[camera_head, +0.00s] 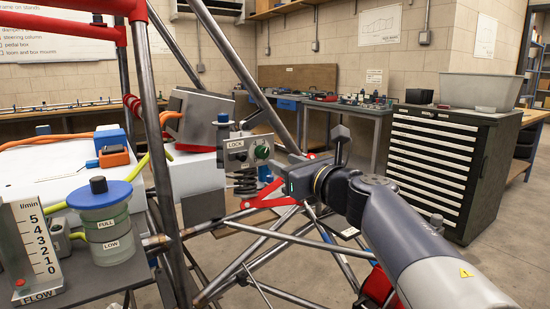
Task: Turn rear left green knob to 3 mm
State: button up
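A round green knob (262,152) sits on a grey panel (235,158) fixed to the tube chassis, left of the picture's middle. The panel carries a label reading LOCK. Any scale or millimetre reading is too small to make out. My gripper (289,181) is at the end of my arm, which reaches in from the lower right. It is just right of and below the knob. Its fingers are small and partly hidden, so I cannot tell whether they touch the knob or how far apart they are.
Chassis tubes (160,130) stand left of the panel, with a black coil spring (244,183) and red arms (262,201) below it. A blue-lidded reservoir (103,225) and flow gauge (31,250) stand at lower left. A drawer cabinet (440,165) stands behind right.

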aim_at(265, 153)
jog(key=shift+v, duration=1.7)
jog(key=x, duration=1.1)
jog(key=shift+s, duration=0.1)
